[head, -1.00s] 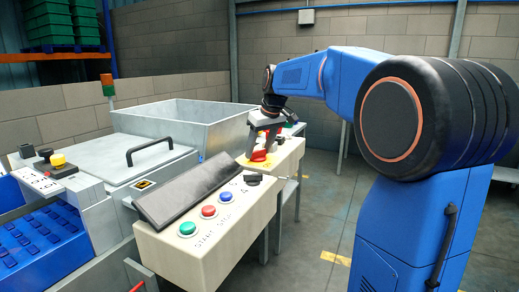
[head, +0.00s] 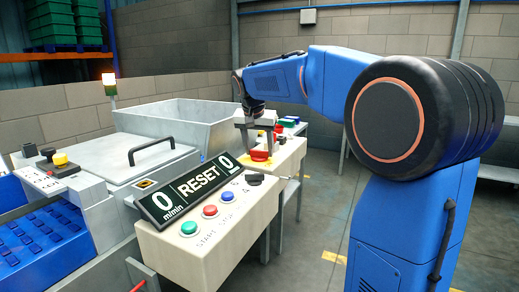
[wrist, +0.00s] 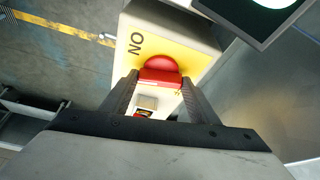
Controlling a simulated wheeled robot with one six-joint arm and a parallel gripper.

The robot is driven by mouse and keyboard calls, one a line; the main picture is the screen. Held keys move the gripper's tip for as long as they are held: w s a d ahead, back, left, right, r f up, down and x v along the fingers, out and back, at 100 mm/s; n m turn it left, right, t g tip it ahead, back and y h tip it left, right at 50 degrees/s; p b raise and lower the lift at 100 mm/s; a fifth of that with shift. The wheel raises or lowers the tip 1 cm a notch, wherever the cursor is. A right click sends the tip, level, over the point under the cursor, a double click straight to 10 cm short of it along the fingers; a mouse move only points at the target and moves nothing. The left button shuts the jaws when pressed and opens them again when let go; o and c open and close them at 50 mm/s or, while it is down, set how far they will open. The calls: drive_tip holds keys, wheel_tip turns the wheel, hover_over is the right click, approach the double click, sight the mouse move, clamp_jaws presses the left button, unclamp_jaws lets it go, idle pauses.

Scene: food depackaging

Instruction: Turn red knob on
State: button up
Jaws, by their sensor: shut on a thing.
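The red knob (head: 260,156) sits on a yellow plate on top of a cream control box (head: 289,153). In the wrist view the red knob (wrist: 160,72) stands on the yellow plate (wrist: 183,41) marked "ON". My gripper (head: 259,150) reaches down over it from above. In the wrist view my gripper (wrist: 158,88) has one finger on each side of the knob's handle and is shut on it.
The nearer cream panel (head: 197,241) carries green, red and blue buttons and a black switch (head: 255,180). A grey machine with a black-handled lid (head: 150,165) and a metal bin (head: 180,123) stand at left. The beacon (head: 109,84) glows. Open floor lies at right.

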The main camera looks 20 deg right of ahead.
drive_tip(key=shift+a+m+g+h, duration=0.1)
drive_tip(key=shift+m+g+h, duration=0.25)
drive_tip(key=shift+m, duration=0.75)
drive_tip(key=o, duration=1)
drive_tip(key=shift+o, duration=0.2)
drive_tip(key=v, duration=1.7)
drive_tip(key=shift+r, duration=0.25)
drive_tip(key=shift+w, duration=0.1)
